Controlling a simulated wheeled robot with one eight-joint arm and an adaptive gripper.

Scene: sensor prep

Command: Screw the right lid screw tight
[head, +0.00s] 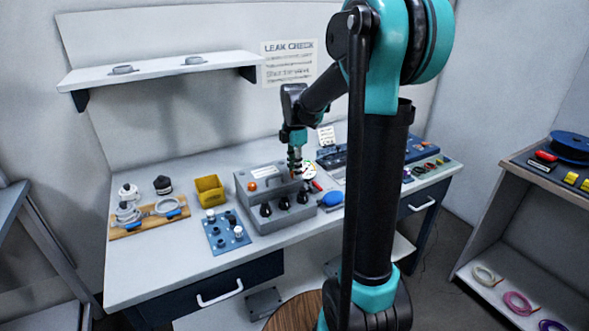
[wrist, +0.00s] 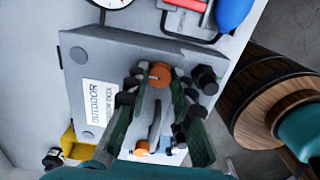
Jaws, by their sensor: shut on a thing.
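The grey sensor box (head: 285,219) stands on the white bench. In the wrist view, my gripper's fingers (wrist: 158,78) are closed around the orange right lid screw (wrist: 160,72), whose head shows between the tips. The other orange lid screw (head: 252,186) is at the left of the lid, clear of the gripper; it also shows low in the wrist view (wrist: 141,148). How deep the held screw sits cannot be told.
A blue plate with fittings (head: 226,236), a yellow bin (head: 209,190) and a wooden board with parts (head: 150,222) stand left of the box. A round gauge (head: 309,169) and a blue bulb (head: 332,198) are at its right. A wall shelf (head: 160,69) hangs behind.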

